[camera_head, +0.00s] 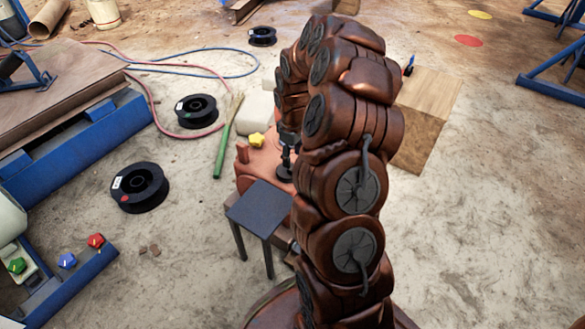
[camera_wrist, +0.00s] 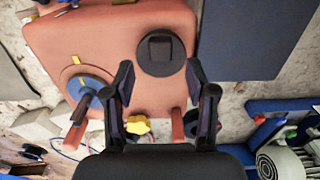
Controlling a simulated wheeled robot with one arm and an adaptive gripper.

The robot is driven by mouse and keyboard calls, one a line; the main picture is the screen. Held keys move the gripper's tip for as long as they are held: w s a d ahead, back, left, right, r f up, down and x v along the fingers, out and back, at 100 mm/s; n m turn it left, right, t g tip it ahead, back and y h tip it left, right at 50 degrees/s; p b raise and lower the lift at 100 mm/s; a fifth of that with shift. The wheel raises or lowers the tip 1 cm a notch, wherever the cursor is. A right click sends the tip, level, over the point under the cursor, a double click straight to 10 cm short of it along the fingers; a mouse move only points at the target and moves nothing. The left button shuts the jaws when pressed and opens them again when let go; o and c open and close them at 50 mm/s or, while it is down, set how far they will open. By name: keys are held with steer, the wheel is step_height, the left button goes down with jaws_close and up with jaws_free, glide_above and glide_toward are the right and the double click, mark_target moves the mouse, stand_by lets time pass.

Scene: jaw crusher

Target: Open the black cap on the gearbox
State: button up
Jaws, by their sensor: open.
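The gearbox (camera_wrist: 60,35) is an orange-red block that fills the upper left of the wrist view; part of it shows beside my arm in the head view (camera_head: 262,160). The round black cap (camera_wrist: 147,64) lies on its top face and has a raised square in its middle. My gripper (camera_wrist: 159,66) is open and empty, its two dark fingers pointing at the cap. The fingertips show on either side of the cap's near edge; I cannot tell their height above it. In the head view my gripper (camera_head: 287,160) is partly hidden by my arm.
A blue disc (camera_wrist: 88,84) with a shaft and a yellow star knob (camera_wrist: 138,125) are close by. A dark-topped stool (camera_head: 262,208) stands next to the gearbox. A wooden block (camera_head: 425,110) is behind my arm. Black spools (camera_head: 138,187) and hoses lie on the floor at left.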

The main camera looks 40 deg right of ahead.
step_height(320, 180, down, 5)
steer(key=shift+b, duration=0.7)
steer(key=shift+c, duration=0.3)
jaws_close()
